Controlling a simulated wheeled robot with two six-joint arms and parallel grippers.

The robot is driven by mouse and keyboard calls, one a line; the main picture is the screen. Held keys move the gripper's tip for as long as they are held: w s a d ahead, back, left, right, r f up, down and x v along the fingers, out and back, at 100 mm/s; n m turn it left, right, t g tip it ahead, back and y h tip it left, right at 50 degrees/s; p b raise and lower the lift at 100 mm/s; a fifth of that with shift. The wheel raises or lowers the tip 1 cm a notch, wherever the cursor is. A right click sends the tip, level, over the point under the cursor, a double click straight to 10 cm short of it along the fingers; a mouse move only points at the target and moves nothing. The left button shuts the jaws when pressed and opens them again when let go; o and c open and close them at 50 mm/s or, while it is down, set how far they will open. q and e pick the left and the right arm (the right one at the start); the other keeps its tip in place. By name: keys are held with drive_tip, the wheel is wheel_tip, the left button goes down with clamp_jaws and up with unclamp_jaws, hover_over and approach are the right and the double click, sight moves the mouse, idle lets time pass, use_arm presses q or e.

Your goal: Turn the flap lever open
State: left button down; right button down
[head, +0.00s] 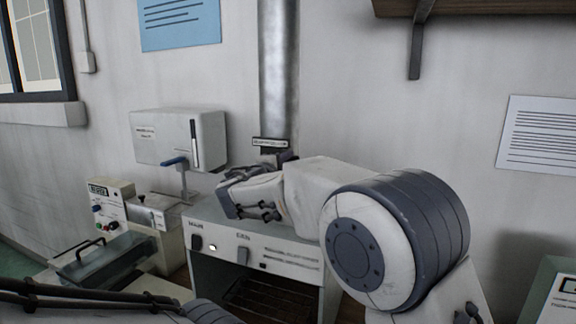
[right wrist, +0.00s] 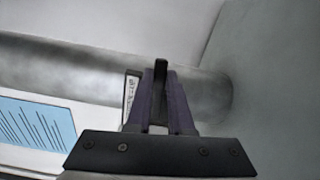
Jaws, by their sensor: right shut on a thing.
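The flap lever (right wrist: 160,66) shows in the right wrist view as a short black bar between my right gripper's fingers, close in front of the grey metal pipe (right wrist: 70,65). My right gripper (right wrist: 160,95) is shut on the lever. In the head view my right gripper (head: 284,157) is at the foot of the upright pipe (head: 279,75), behind its own wrist, and the lever is hidden there. A small label plate (head: 270,142) is on the pipe just above; it also shows beside the fingers in the right wrist view (right wrist: 131,97). My left gripper is out of view.
The pipe rises behind a grey oven-like unit (head: 214,228) with knobs and an open front. Left of it are a white wall box (head: 178,138), a blue-handled lever (head: 175,161) and a control box (head: 111,203). A shelf bracket (head: 417,50) hangs at upper right.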

drive_tip(key=shift+f, duration=0.1)
drive_tip(key=c, duration=0.8)
unclamp_jaws()
drive_tip(key=shift+s, duration=0.1)
drive_tip(key=b+v, duration=0.4)
drive_tip(key=v, duration=0.6)
drive_tip(key=shift+s+a, duration=0.15)
